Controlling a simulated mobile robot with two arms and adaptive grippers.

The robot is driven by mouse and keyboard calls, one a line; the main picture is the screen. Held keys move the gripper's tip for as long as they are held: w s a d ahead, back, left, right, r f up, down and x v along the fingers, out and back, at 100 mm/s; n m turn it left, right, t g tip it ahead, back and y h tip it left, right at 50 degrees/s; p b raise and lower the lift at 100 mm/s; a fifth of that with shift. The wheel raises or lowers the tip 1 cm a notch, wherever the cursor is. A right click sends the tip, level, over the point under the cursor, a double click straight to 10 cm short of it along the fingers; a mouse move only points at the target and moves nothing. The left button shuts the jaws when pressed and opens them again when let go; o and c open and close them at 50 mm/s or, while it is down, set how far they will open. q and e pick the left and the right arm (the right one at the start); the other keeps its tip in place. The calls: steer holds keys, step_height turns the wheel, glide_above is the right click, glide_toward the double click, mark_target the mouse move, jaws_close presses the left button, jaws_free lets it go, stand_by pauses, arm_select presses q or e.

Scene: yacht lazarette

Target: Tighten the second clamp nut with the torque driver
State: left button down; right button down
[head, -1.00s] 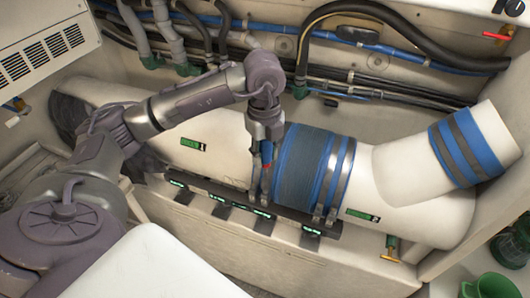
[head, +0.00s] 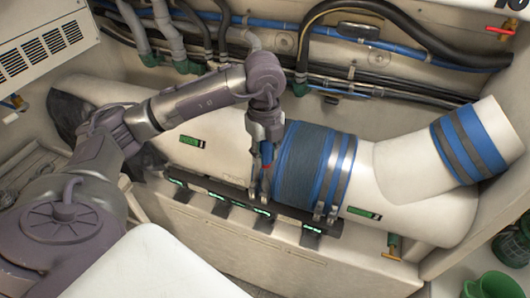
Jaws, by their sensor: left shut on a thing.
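My left gripper (head: 267,135) points down at the left edge of the blue hose sleeve (head: 302,160) on the large white pipe (head: 225,145). It is shut on the torque driver (head: 267,154), a slim tool with blue and red parts. The driver's lower end is by the clamp hardware (head: 264,190) at the sleeve's left end; I cannot tell if it touches a nut. Two metal clamp bands (head: 342,170) circle the sleeve's right part, with their hardware (head: 325,212) low at the front. My right gripper is not in view.
A dark rail (head: 230,202) with green-lit labels runs below the pipe. Hoses and blue pipes (head: 400,50) line the back wall. A vented white box (head: 40,45) stands at upper left.

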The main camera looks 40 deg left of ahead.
arm_select(q)
steer(key=shift+f+b, duration=0.3)
steer(key=shift+f, duration=0.1)
steer(key=shift+m+b, duration=0.7)
steer(key=shift+m, duration=1.4)
steer(key=shift+m+b, duration=0.8)
steer(key=shift+m, duration=1.1)
